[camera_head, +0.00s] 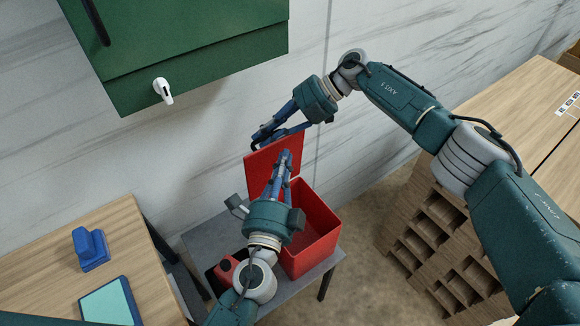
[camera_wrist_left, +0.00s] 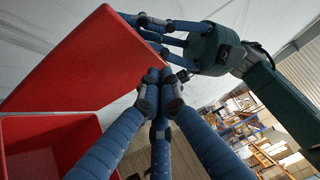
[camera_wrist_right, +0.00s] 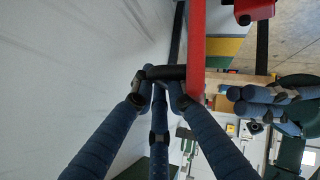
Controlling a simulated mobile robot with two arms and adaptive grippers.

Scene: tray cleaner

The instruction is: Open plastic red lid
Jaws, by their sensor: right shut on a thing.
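The plastic red lid (camera_head: 262,163) stands raised and tilted at the back of the open red box (camera_head: 318,240). The lid (camera_wrist_left: 85,60) fills the upper left of the left wrist view, and its edge (camera_wrist_right: 195,45) shows in the right wrist view. My right gripper (camera_head: 262,137) is at the lid's top edge, shut on the lid's black handle (camera_wrist_right: 165,72). My left gripper (camera_head: 285,157) is in front of the lid, its fingertips together (camera_wrist_left: 160,80) near the lid's edge, with nothing visible between them. My left arm hides part of the box.
The box stands on a small grey table (camera_head: 205,235) against the marble wall. A small red object (camera_head: 227,270) is beside it. A wooden table with a blue object (camera_head: 90,248) is at the left. A green cabinet (camera_head: 190,50) hangs above. Wooden shelving (camera_head: 430,240) is at the right.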

